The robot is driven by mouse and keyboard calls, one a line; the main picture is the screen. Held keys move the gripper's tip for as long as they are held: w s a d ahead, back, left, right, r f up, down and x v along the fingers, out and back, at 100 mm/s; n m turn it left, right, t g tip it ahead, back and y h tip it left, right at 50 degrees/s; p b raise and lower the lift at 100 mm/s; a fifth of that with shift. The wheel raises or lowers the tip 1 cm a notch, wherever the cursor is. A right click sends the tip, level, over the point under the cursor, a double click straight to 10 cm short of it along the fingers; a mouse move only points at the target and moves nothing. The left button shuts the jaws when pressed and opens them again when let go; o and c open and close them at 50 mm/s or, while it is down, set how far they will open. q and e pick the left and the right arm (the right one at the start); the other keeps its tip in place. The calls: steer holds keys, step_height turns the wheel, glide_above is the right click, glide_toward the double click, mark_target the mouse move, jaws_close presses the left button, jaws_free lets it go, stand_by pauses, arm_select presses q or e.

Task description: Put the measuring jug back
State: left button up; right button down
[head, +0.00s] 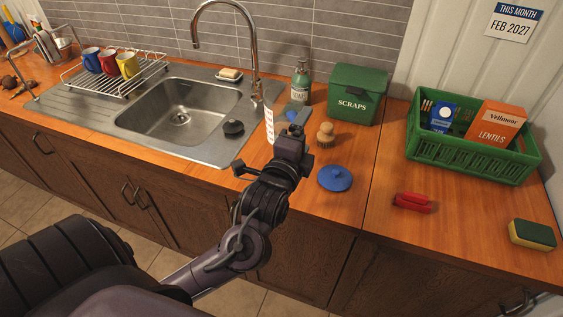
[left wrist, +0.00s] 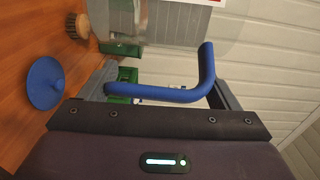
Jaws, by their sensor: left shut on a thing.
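The measuring jug is clear, with a pale marked strip (head: 269,124) and a blue handle. In the head view it is at the counter's front, right of the sink, partly hidden behind my left gripper (head: 295,133). My left gripper is shut on the blue handle (left wrist: 165,94), which crosses between its fingers in the left wrist view. The jug's clear wall (left wrist: 116,22) shows above the handle there. I cannot tell whether the jug's base touches the counter. My right gripper is not in view.
A blue lid-like disc (head: 335,179) and a wooden brush (head: 325,135) lie close right of the jug. Behind are a soap bottle (head: 300,82) and a green scraps bin (head: 356,95). A green crate (head: 470,167), red object (head: 412,202) and sponge (head: 532,235) are further right. The sink (head: 178,110) is left.

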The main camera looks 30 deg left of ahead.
mark_target(296, 94)
arm_select(q)
steer(key=shift+n+y, duration=0.6)
steer(key=shift+y, duration=0.3)
steer(key=w+a+r, duration=0.1)
steer(key=r, duration=0.1)
steer(key=w+a+r, duration=0.2)
steer(key=w+a+r+b, duration=0.1)
steer(key=r, duration=0.1)
steer(key=shift+w+a+r, duration=0.15)
steer(key=shift+w, duration=0.05)
steer(key=shift+w+a+r, duration=0.1)
steer(key=shift+a+r, duration=0.05)
steer(key=shift+r, duration=0.05)
steer(key=shift+a+f, duration=0.1)
steer(key=shift+f, duration=0.25)
step_height(296, 94, down, 19)
steer(key=shift+r+p, duration=0.15)
steer(key=shift+p, duration=0.3)
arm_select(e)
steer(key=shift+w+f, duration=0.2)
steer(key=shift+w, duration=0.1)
